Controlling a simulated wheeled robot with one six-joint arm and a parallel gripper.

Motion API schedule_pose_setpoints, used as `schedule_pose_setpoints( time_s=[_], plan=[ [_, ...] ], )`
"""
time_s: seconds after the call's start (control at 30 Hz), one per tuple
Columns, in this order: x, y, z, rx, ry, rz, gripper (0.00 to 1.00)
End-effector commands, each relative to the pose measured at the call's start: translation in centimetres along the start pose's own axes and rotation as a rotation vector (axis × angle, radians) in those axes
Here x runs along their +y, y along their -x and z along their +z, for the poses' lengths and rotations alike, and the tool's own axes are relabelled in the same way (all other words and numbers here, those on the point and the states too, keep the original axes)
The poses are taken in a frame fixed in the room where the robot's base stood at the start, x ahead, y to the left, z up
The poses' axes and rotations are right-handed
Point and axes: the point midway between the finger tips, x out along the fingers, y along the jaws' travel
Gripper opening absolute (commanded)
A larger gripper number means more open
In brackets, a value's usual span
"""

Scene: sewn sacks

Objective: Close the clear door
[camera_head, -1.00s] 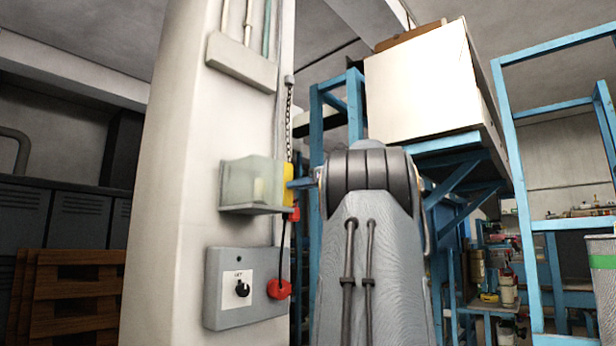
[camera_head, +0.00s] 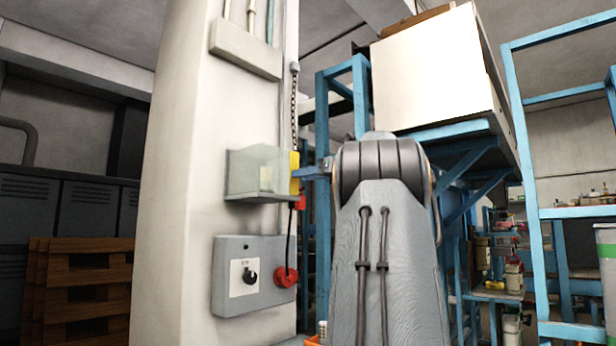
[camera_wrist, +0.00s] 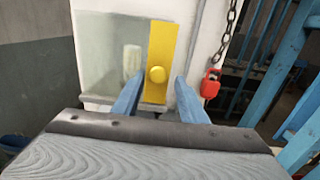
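The clear door (camera_head: 258,172) is a see-through panel on a small box fixed to the pale pillar. A yellow strip (camera_head: 294,172) runs upright along its right edge.
Below the box is a grey switch panel (camera_head: 252,275) with a black knob and a red part (camera_head: 286,277). A chain (camera_head: 294,110) hangs beside the pillar; a red padlock (camera_wrist: 210,84) shows in the wrist view. Blue metal frames (camera_head: 345,85) stand close on the right.

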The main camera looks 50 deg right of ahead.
Motion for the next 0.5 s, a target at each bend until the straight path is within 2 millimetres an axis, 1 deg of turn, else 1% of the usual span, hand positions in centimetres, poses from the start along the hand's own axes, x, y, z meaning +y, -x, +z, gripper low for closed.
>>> schedule_pose_setpoints(
  time_s=[0.07,0.17,0.4,0.5],
  plan=[
    [0.0,0.3,0.1,-0.001,0.001,-0.001,0.39],
    [-0.1,1.4,0.0,-0.001,0.001,-0.001,0.39],
    [-0.2,5.4,0.0,-0.001,0.000,-0.006,0.39],
    [-0.3,6.8,-0.1,0.000,0.000,-0.007,0.39]
  ],
)
